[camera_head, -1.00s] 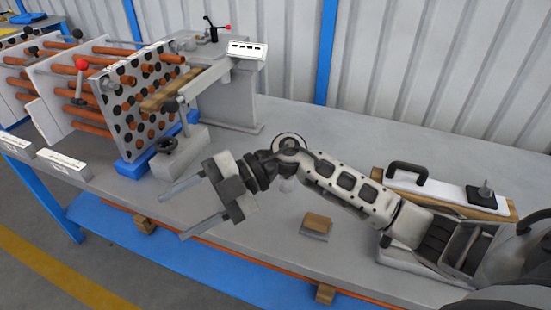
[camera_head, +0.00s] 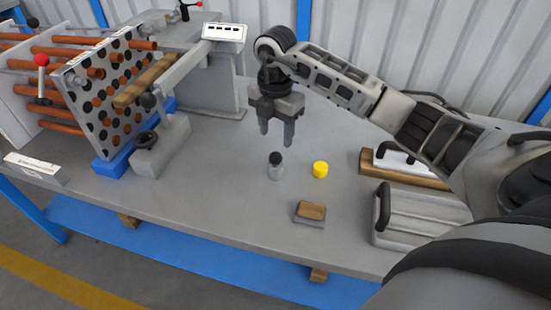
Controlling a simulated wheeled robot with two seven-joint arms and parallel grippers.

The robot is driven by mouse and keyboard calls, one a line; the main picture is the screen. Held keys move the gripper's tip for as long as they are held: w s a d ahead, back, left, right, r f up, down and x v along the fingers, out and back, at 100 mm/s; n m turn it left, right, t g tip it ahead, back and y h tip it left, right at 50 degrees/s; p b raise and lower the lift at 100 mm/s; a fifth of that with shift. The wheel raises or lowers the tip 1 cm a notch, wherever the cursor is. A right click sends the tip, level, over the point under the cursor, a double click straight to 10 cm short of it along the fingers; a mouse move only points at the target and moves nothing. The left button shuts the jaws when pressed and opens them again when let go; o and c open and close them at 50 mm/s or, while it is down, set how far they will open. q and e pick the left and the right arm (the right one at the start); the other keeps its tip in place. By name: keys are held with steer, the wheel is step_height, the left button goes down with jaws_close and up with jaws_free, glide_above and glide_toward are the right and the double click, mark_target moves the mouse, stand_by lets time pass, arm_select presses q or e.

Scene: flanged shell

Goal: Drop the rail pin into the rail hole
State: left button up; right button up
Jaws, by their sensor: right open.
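A short grey cylinder with a dark top (camera_head: 275,167) stands upright on the bench; it may be the rail pin, but I cannot tell for sure. My right gripper (camera_head: 275,143) is above and just behind it in the picture, fingers pointing down, open and empty. A grey rail (camera_head: 185,72) slopes beside the perforated plate, with a black knob (camera_head: 148,101) at its near end. I cannot make out the rail hole. My left gripper is not in view.
A small wood-topped block (camera_head: 310,211) lies in front. The perforated plate (camera_head: 103,93) with copper-coloured tubes is at left. A handled wooden-edged board (camera_head: 405,170) lies at right.

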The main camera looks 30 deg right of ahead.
mark_target(276, 154)
steer(key=shift+f+p, duration=0.45)
steer(key=shift+f, duration=2.9)
steer(key=c, duration=1.1)
